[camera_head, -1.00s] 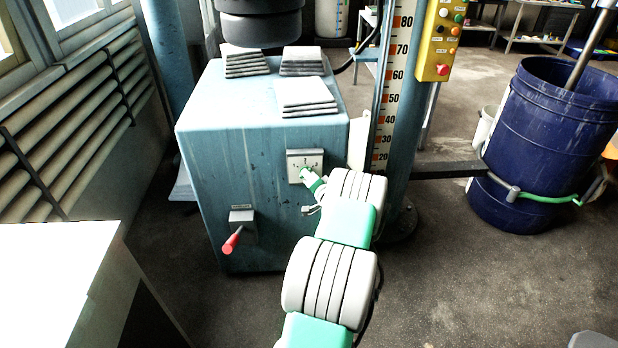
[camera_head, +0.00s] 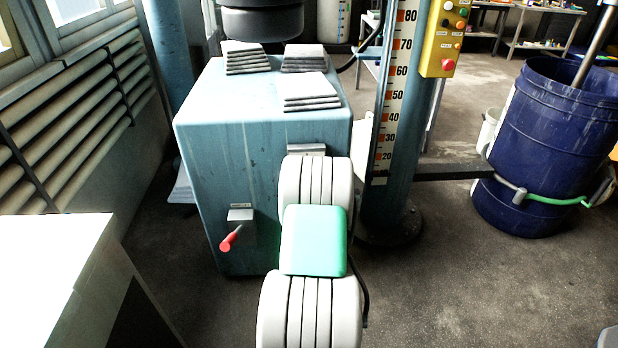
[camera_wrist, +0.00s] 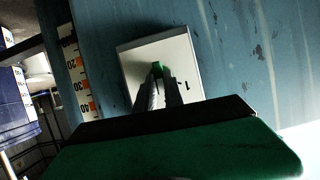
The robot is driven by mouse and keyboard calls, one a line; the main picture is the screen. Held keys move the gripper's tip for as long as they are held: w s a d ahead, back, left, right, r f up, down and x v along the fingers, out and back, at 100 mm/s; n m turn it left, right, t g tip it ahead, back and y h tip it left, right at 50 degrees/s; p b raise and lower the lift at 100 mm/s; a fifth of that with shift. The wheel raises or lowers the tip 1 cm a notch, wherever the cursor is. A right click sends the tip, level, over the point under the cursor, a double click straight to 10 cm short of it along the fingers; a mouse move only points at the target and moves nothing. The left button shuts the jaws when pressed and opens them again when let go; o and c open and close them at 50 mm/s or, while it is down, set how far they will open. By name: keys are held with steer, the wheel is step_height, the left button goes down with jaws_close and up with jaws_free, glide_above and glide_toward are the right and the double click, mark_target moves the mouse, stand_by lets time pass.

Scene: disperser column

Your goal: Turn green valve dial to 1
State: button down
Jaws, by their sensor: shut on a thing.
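The green valve dial (camera_wrist: 157,66) sits on a pale square plate (camera_wrist: 138,48) in the wrist view. My gripper (camera_wrist: 158,80) is shut on the dial, with its two fingers meeting at the green part. A mark that looks like 1 (camera_wrist: 187,84) shows on the plate to the right of the fingers. The view is tilted, and other marks on the plate are hidden or too dark to read. In the head view only the top edge of the plate (camera_head: 307,148) shows. My arm hides the dial and my gripper there.
The plate is on the front of a blue machine body (camera_head: 215,170). A red-handled lever (camera_head: 231,238) sticks out at its lower left. A scaled column (camera_head: 385,120) and a blue barrel (camera_head: 540,150) stand to the right. A white table (camera_head: 50,270) is at the near left.

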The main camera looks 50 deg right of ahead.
steer(key=shift+w+a+f+n+g+h+b, duration=0.15)
steer(key=shift+n+g+h+b, duration=0.5)
steer(key=shift+n+b, duration=0.95)
steer(key=shift+w+a+n+g+h+b, duration=0.15)
steer(key=shift+n+g+h+b, duration=0.25)
steer(key=shift+n+h+b, duration=0.8)
steer(key=shift+w+a+f+n+g+h+b, duration=0.15)
steer(key=shift+n+g+h+b, duration=0.3)
steer(key=shift+n+b, duration=1.45)
steer(key=shift+d+r+m+b, duration=0.1)
steer(key=shift+m+b, duration=0.2)
steer(key=shift+b, duration=0.15)
steer(key=c, duration=1.4)
jaws_free()
steer(key=shift+g, duration=0.3)
steer(key=shift+c, duration=0.2)
